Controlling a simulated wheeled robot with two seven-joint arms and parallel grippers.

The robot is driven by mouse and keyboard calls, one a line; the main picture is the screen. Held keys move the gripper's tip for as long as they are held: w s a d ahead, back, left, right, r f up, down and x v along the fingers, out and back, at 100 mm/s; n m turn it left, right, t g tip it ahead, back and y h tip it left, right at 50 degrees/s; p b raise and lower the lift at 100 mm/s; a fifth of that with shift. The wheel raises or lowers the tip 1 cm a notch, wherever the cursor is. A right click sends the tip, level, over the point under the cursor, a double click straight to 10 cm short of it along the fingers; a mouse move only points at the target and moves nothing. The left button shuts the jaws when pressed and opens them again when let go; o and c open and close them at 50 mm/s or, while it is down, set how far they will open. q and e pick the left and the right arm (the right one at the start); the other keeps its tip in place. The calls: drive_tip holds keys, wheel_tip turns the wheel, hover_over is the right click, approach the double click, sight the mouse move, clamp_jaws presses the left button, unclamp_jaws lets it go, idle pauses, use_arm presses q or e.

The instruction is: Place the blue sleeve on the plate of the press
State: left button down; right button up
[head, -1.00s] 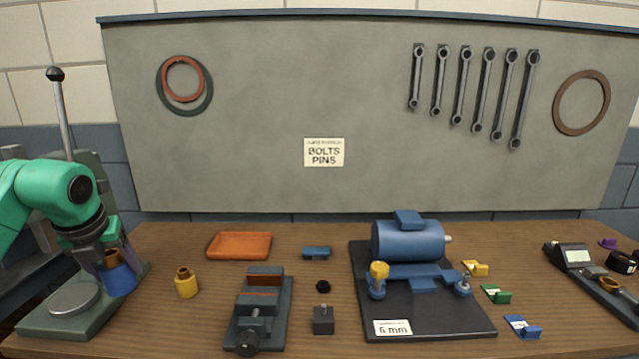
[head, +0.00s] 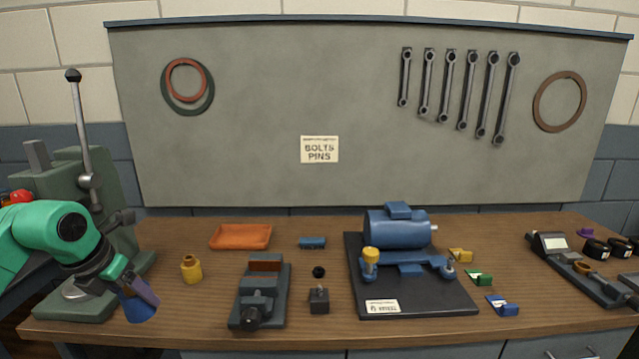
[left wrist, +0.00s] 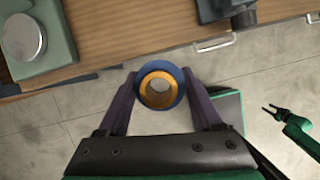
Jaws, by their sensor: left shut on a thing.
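My left gripper (head: 139,296) is shut on the blue sleeve (head: 138,308). In the head view they hang near the bench's front left edge, the sleeve tilted. In the left wrist view the blue sleeve (left wrist: 180,84) sits between the fingers, with an orange-yellow inner ring facing the camera and floor beyond it. The green press (head: 85,180) stands at the left. Its round grey plate (head: 72,291) is partly hidden by my arm; it shows bare in the left wrist view (left wrist: 22,38), apart from the sleeve. My right gripper (left wrist: 268,108) shows small there, fingers apart and empty.
A yellow bushing (head: 191,270) stands right of the press, and a dark vise (head: 262,290) beyond it. An orange tray (head: 240,237) lies behind. The press's long lever (head: 82,130) rises above my left arm. A blue motor (head: 397,230) stands on a black board.

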use_arm(q)
drive_tip(key=s+d+f+m+g, duration=0.4)
drive_tip(key=s+d+f+m, duration=0.3)
drive_tip(key=m, duration=1)
drive_tip(key=s+d+f+m+g, duration=0.4)
drive_tip(key=s+d+f+m, duration=0.3)
drive_tip(key=d+f+m, duration=0.4)
drive_tip(key=f+m, duration=0.1)
drive_tip(key=m, duration=0.5)
drive_tip(key=shift+g+y, duration=0.3)
drive_tip(key=shift+g, duration=0.1)
drive_tip(key=shift+f, duration=0.1)
